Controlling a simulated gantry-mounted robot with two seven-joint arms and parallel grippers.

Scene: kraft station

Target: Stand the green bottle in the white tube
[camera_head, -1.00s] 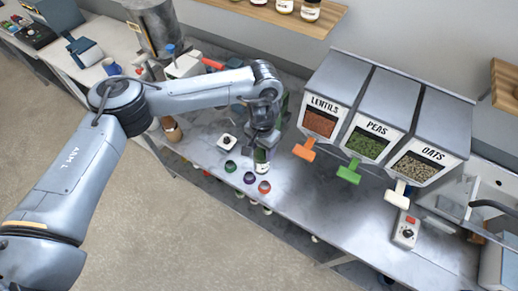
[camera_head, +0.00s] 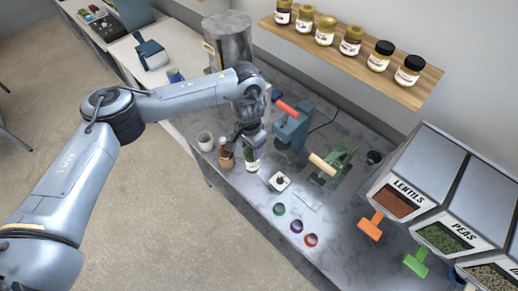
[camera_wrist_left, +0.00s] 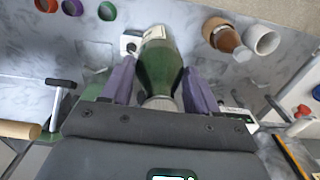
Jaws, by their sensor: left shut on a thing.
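The green bottle (camera_head: 252,161) is held by my left gripper (camera_head: 250,138), its pale label facing the front edge. In the left wrist view the green bottle (camera_wrist_left: 158,62) lies between the two purple fingers of my left gripper (camera_wrist_left: 160,88), which is shut on it. The white tube (camera_head: 205,141) stands on the bench, left of the bottle and apart from it. The tube's open top also shows in the left wrist view (camera_wrist_left: 263,40). The bottle's base is partly unclear; I cannot tell its height above the bench. My right gripper is not in view.
A brown tube with a brown item in it (camera_head: 226,158) stands between the white tube and the bottle. A small white device (camera_head: 279,181), a blue press (camera_head: 291,130) and a green press (camera_head: 335,165) are to the right. Coloured rings (camera_head: 296,227) lie near the front edge.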

